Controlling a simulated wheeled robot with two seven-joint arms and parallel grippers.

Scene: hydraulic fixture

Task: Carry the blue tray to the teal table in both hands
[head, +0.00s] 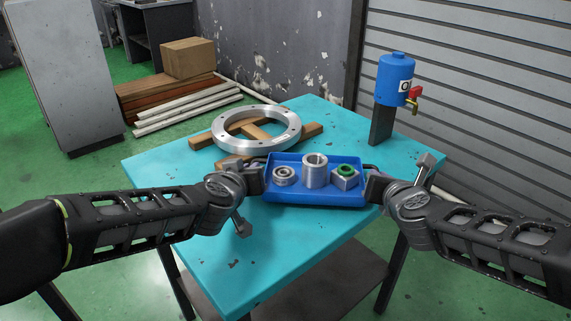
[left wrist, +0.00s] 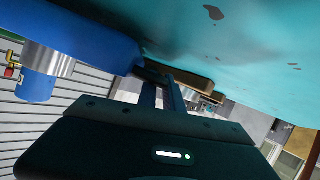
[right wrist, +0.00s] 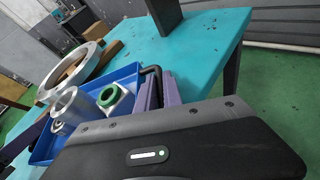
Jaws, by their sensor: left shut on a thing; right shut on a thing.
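The blue tray (head: 315,200) is over the teal table (head: 270,265) in the head view, roughly level. I cannot tell whether it touches the tabletop. It holds a bearing (head: 284,175), a metal sleeve (head: 315,170) and a block with a green ring (head: 346,177). My left gripper (head: 258,175) is shut on the tray's left handle. My right gripper (head: 373,182) is shut on its right handle. The tray also shows in the left wrist view (left wrist: 95,38) and in the right wrist view (right wrist: 40,152), where a black handle (right wrist: 152,75) meets the right fingers.
A large metal ring (head: 256,128) rests on wooden blocks (head: 232,160) at the back of the table. A blue dispenser (head: 395,80) with a tap stands on a post at the back right. The front of the tabletop is clear.

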